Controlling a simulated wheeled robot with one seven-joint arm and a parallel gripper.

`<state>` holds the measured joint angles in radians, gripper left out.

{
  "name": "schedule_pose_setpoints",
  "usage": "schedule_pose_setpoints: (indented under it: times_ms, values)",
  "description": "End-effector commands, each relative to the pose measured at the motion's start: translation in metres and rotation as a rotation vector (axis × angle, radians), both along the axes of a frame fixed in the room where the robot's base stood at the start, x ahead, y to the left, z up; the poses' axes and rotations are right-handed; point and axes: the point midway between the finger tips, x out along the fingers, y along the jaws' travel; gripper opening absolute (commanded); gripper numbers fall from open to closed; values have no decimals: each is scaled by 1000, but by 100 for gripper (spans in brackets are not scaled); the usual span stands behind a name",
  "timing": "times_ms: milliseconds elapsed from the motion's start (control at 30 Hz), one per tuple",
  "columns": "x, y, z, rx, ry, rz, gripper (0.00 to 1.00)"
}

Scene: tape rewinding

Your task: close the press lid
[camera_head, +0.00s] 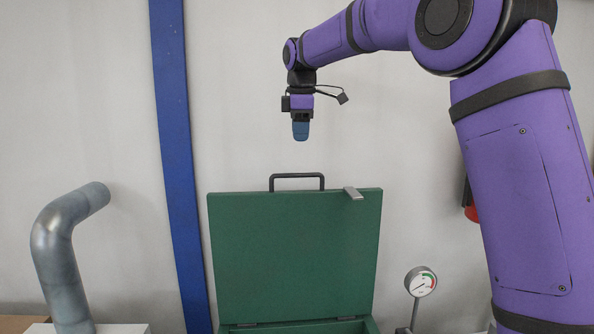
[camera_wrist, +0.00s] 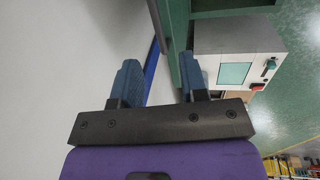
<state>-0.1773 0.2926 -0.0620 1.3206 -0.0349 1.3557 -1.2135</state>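The green press lid (camera_head: 290,255) stands open and upright in the head view, hinged at its lower edge. A dark handle (camera_head: 297,177) sits on its top edge, with a small grey latch piece (camera_head: 353,193) at the right. Only a strip of the green press body (camera_head: 340,325) shows below the lid. My gripper (camera_head: 300,131) points down above the handle, apart from the lid. In the wrist view my gripper (camera_wrist: 158,85) has its two blue fingers spread wide with nothing between them. Green press parts show beyond the fingers at the top.
A grey bent pipe (camera_head: 62,255) stands at the left, beside a blue wall post (camera_head: 177,160). A round gauge (camera_head: 420,282) stands just right of the lid. The wrist view shows a control box (camera_wrist: 238,62) with a screen and red button.

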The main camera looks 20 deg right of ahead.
Motion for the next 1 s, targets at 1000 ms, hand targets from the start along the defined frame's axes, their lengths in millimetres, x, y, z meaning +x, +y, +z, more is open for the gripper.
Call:
schedule_pose_setpoints:
  times_ms: [1000]
  values:
    - [28,0,-109,-10,8,35,40]
